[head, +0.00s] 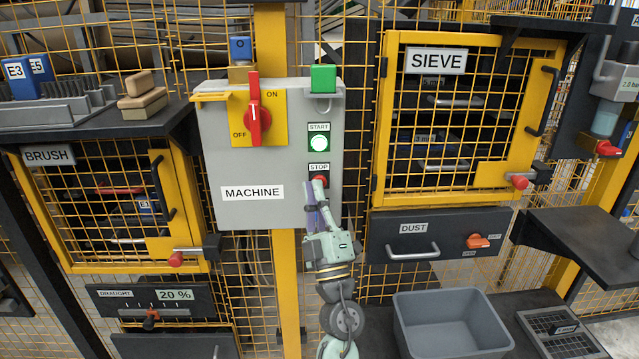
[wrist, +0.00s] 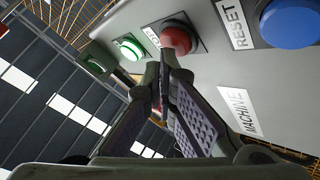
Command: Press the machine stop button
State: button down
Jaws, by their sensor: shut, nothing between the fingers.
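The red machine stop button (head: 320,181) sits at the lower right of the grey MACHINE box (head: 215,150), under the STOP label. My gripper (head: 317,184) is shut and empty, its fingertips at the button and covering part of it in the head view. In the wrist view the red stop button (wrist: 178,40) stands just beyond the closed fingertips (wrist: 163,55). The tips overlap its lower edge there; I cannot tell whether they touch it. Whether the button is pushed in cannot be made out.
The lit green START button (head: 319,144) is just above the stop button. A red rotary switch (head: 254,115) is on the box's left. A blue RESET button (wrist: 290,22) shows in the wrist view. A grey bin (head: 450,325) stands lower right, below the DUST drawer (head: 440,240).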

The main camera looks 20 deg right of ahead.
jog(key=shift+w+d, duration=0.1)
jog(key=shift+w, duration=0.2)
jog(key=shift+s, duration=0.15)
dwell(0.5)
jog(key=shift+s+a+p, duration=0.2)
jog(key=shift+s+p, duration=0.2)
jog(key=shift+s, duration=0.3)
jog(key=shift+s+a+p, duration=0.25)
jog(key=shift+s, duration=0.55)
jog(key=shift+s+a+p, duration=0.2)
jog(key=shift+s+p, duration=0.05)
jog(key=shift+s, duration=0.55)
jog(key=shift+s+a+p, duration=0.25)
jog(key=shift+s, duration=0.55)
jog(key=shift+a, duration=0.1)
